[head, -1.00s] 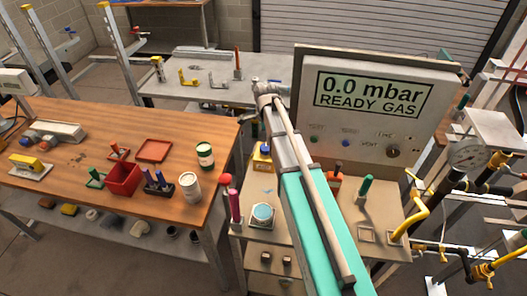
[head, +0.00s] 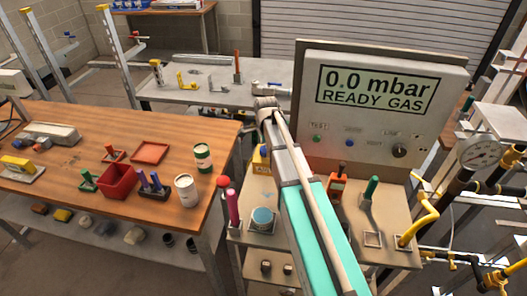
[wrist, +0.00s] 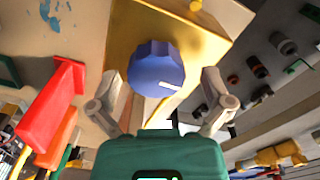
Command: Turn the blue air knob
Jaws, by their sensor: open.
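The blue air knob (wrist: 154,66) is a fluted dial with a white mark toward its lower right. It sits on a yellow box (wrist: 196,38) in the wrist view. The same yellow box (head: 260,162) shows partly behind my arm in the head view, where the knob cannot be made out. My gripper (wrist: 160,92) is open and empty in the wrist view. One finger is left of the knob and one is right, with visible gaps at both sides. My arm hides the gripper in the head view.
A grey panel (head: 350,122) reading "0.0 mbar READY GAS" stands behind the small bench. A red handle (wrist: 48,105) is close to the left finger. A blue-topped cup (head: 263,218), a red-topped post (head: 233,205) and a green-handled tool (head: 369,190) stand on the bench.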

